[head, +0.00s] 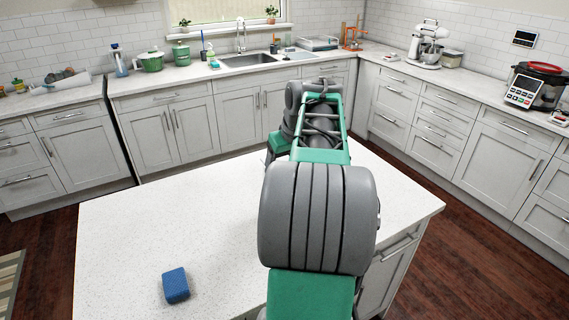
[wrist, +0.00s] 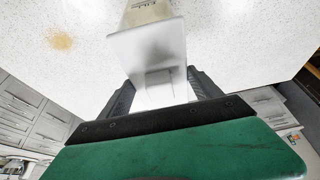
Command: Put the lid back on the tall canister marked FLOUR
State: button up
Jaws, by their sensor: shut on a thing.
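In the wrist view my gripper (wrist: 162,88) is shut on a white, slightly see-through square piece that looks like the lid (wrist: 148,48). A beige canister (wrist: 150,12) with dark lettering shows just beyond the lid at the top edge. The lettering is too small and cut off to read surely. The lid overlaps the canister in this view. I cannot tell whether they touch or whether the lid is seated. In the head view my own arm hides the gripper, lid and canister.
A white speckled island counter (head: 130,225) lies under my arm. A blue sponge (head: 175,285) lies near its front. A brown patch (wrist: 59,39) marks the counter left of the canister. The island's left part is otherwise clear. A pressure cooker (head: 535,88) stands on the right-hand counter.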

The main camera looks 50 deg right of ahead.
jog(key=shift+f, duration=0.25)
dwell(0.4)
jog(key=o, duration=1.5)
notch_tip(320, 180, up, 7)
jog(key=p, duration=0.6)
jog(key=shift+r, duration=0.1)
